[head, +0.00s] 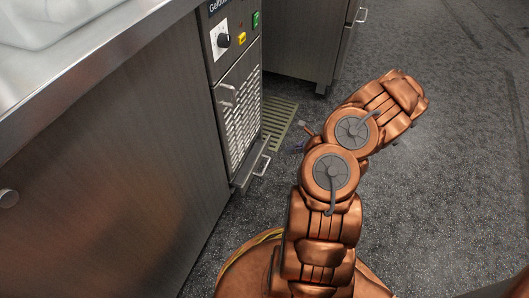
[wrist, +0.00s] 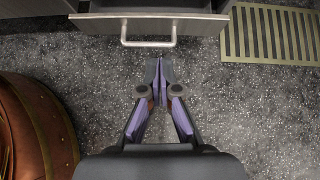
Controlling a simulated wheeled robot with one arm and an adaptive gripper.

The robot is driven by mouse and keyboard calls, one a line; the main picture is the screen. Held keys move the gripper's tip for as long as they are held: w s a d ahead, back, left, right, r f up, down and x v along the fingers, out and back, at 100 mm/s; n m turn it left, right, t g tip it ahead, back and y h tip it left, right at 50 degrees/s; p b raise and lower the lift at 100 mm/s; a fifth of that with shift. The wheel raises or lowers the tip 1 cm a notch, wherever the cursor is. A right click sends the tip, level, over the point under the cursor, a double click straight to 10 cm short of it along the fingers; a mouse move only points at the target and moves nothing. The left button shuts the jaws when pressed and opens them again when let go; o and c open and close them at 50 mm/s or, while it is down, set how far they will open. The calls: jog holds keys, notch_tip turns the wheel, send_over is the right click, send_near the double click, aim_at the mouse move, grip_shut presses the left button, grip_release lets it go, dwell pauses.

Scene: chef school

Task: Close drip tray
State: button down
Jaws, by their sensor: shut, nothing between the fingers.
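The drip tray (head: 245,176) is a low metal drawer with a bar handle (head: 262,165) at the bottom of the steel cabinet. In the head view it stands out a little from the cabinet front. In the wrist view the drip tray (wrist: 104,27) shows at the top, with its handle (wrist: 148,42) facing my gripper (wrist: 160,64). My gripper is shut and empty, its fingertips just in front of and slightly right of the handle, apart from it in the picture. In the head view my arm hides most of the gripper.
A slatted floor grate (wrist: 270,35) lies right of the drip tray. Above the tray, the cabinet has a vented panel (head: 243,118) and a control knob (head: 224,40). Another cabinet (head: 300,45) stands behind. The speckled floor (head: 450,180) at right is clear.

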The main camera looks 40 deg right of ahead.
jog(key=d+f, duration=0.1)
jog(key=f, duration=0.1)
jog(key=b, duration=0.7)
send_near(261, 155)
jog(key=shift+m, duration=0.3)
jog(key=x, duration=0.5)
jog(key=shift+s+f, duration=0.25)
jog(key=shift+f, duration=0.25)
jog(key=shift+w+a+r, duration=0.2)
jog(key=shift+w+a, duration=0.2)
jog(key=shift+w, duration=0.2)
